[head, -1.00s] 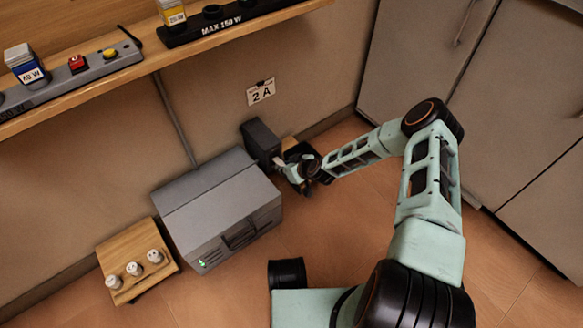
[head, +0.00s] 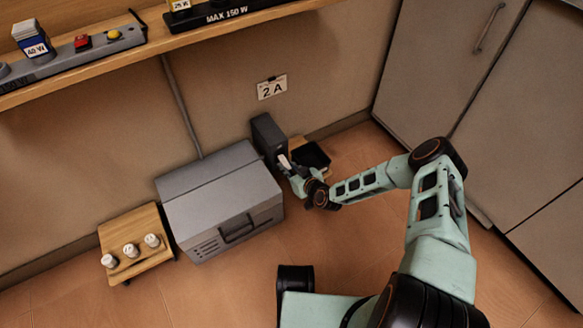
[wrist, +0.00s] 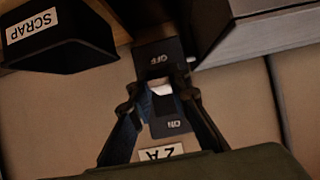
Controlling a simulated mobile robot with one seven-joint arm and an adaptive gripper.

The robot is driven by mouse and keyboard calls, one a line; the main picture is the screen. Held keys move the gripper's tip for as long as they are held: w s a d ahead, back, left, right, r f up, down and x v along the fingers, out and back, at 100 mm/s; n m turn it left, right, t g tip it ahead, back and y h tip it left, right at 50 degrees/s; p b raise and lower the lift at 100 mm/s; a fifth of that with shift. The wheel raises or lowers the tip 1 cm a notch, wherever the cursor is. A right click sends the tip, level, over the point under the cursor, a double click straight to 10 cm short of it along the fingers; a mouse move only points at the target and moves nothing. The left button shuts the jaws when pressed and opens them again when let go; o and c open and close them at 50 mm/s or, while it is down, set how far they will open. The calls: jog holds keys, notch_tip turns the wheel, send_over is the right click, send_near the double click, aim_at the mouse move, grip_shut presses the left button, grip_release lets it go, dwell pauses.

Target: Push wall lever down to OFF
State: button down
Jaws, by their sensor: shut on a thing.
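The wall switch is a dark upright box (head: 265,130) on the wall, right of the grey case. In the wrist view its plate (wrist: 155,52) appears upside down, with OFF at the top and ON at the bottom. The white lever tip (wrist: 162,88) shows between my fingers, closer to the OFF end; it also shows in the head view (head: 284,162). My gripper (wrist: 160,76) is shut on the lever, with one finger on each side. In the head view my gripper (head: 293,174) is low in front of the switch box. The lever's base is partly hidden.
A grey case (head: 220,200) stands close left of the switch. A black SCRAP bin (head: 313,156) sits close right. A "2 A" sign (head: 272,87) hangs above. A wooden shelf (head: 240,38) runs overhead; a cabinet (head: 440,70) stands right. The floor in front is clear.

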jog(key=shift+a+f+t+y, duration=0.1)
jog(key=shift+f+t+y, duration=0.6)
jog(key=shift+t, duration=0.2)
jog(key=shift+w+a+f+t+y, duration=0.1)
jog(key=shift+w+f+t+y, duration=0.25)
jog(key=shift+t+y, duration=0.25)
jog(key=shift+t, duration=0.3)
jog(key=c, duration=1.8)
grip_release()
jog(key=shift+f, duration=0.1)
jog(key=shift+s, duration=0.1)
jog(key=v, duration=0.7)
